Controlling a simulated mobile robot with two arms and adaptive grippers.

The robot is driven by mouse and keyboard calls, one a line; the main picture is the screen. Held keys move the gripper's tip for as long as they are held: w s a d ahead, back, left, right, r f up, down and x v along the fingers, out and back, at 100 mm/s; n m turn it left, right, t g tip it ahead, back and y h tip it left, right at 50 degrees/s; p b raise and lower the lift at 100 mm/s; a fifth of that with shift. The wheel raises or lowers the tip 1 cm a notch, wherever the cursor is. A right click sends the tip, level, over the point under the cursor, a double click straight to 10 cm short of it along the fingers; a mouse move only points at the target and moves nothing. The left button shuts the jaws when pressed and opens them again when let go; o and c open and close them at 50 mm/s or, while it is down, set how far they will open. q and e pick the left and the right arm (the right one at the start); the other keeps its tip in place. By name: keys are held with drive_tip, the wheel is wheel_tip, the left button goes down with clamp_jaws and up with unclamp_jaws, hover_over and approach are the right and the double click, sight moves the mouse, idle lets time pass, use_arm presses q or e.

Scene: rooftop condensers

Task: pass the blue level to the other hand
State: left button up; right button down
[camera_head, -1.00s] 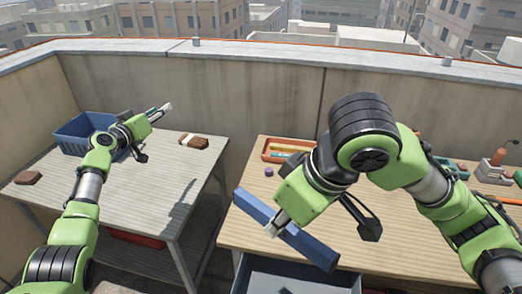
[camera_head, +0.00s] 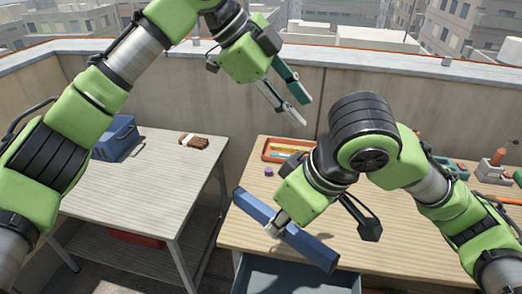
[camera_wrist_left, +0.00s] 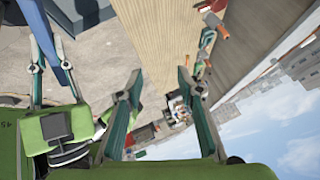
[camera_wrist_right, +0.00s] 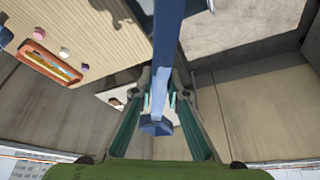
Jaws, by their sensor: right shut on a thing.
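The blue level (camera_head: 308,247) is a long blue bar held slanted near the front edge of the right-hand table. My right gripper (camera_head: 277,226) is shut on it near its middle; in the right wrist view the level (camera_wrist_right: 168,45) runs lengthwise between the fingers. My left gripper (camera_head: 300,108) is open and empty, high up and behind the level, apart from it. In the left wrist view its two fingers stand apart, and the level (camera_wrist_left: 60,38) with my right gripper shows at the left edge. The part of the level under my right fingers is hidden.
An orange tray (camera_head: 267,157) and a small purple piece (camera_head: 268,171) lie on the right-hand wooden table (camera_head: 395,225). The left table (camera_head: 140,195) carries a blue crate (camera_head: 113,146) and a brown block (camera_head: 200,143). A parapet wall stands behind.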

use_arm(q)
drive_tip(key=s+a+f+m+y, duration=0.2)
drive_tip(key=s+a+m+y, duration=0.1)
drive_tip(key=s+y, duration=0.3)
drive_tip(key=m+y, duration=0.1)
drive_tip(key=y, duration=0.1)
hover_over(261, 202)
wheel_tip(261, 202, down, 2)
drive_tip(key=shift+g, duration=0.4)
drive_tip(key=f, duration=1.1)
drive_tip(key=shift+w+f, duration=0.2)
drive_tip(key=shift+w, duration=0.05)
clamp_jaws()
use_arm(e)
drive_tip(key=shift+s, duration=0.1)
drive_tip(key=c, duration=1.9)
unclamp_jaws()
drive_tip(key=shift+a, duration=0.1)
